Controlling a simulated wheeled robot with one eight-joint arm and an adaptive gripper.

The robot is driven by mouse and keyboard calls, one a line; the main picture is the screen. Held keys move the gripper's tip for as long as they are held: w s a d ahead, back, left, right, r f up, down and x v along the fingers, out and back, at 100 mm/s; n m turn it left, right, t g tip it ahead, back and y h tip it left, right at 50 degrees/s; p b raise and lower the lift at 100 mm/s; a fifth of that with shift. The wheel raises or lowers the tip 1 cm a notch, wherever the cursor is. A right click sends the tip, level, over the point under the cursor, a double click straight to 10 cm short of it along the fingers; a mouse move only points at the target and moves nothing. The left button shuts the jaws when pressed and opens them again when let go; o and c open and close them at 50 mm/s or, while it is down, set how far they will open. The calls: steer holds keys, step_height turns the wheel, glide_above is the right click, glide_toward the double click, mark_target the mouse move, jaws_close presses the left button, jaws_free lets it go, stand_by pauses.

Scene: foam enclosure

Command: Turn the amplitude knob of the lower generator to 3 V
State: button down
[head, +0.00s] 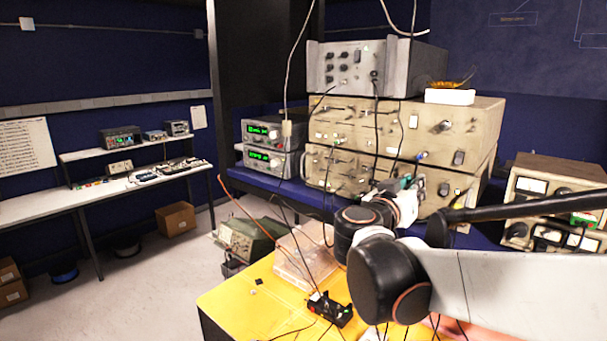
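Two small instruments with green displays are stacked at the left end of the blue bench. The lower generator (268,161) sits directly under the upper one (263,130). A light round knob (277,163) shows to the right of its green display; the knob's marking and the display's reading are too small to read. My gripper (408,184) is at the far end of my arm, in front of the large beige instruments, well right of the generator and apart from it. My own wrist partly hides its fingers, so its opening is unclear.
Large beige instruments (354,127) stand right of the generators, with a grey unit (345,67) on top. Cables hang in front of them. A yellow table (237,302) with a clear box (306,256) is in the foreground. Floor at left is open.

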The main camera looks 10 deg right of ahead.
steer(key=n+b, duration=0.1)
steer(key=n, duration=0.4)
steer(key=shift+s+a+n, duration=0.1)
steer(key=shift+s+n, duration=0.05)
steer(key=shift+n, duration=0.15)
steer(key=n+b, duration=0.1)
steer(key=n, duration=0.3)
steer(key=shift+n, duration=0.3)
steer(key=n+b, duration=0.1)
steer(key=n, duration=0.3)
steer(key=shift+r, duration=0.1)
steer(key=shift+n+g+b, duration=0.3)
steer(key=shift+n+b, duration=0.15)
steer(key=shift+n, duration=1.85)
steer(key=c, duration=1.5)
jaws_free()
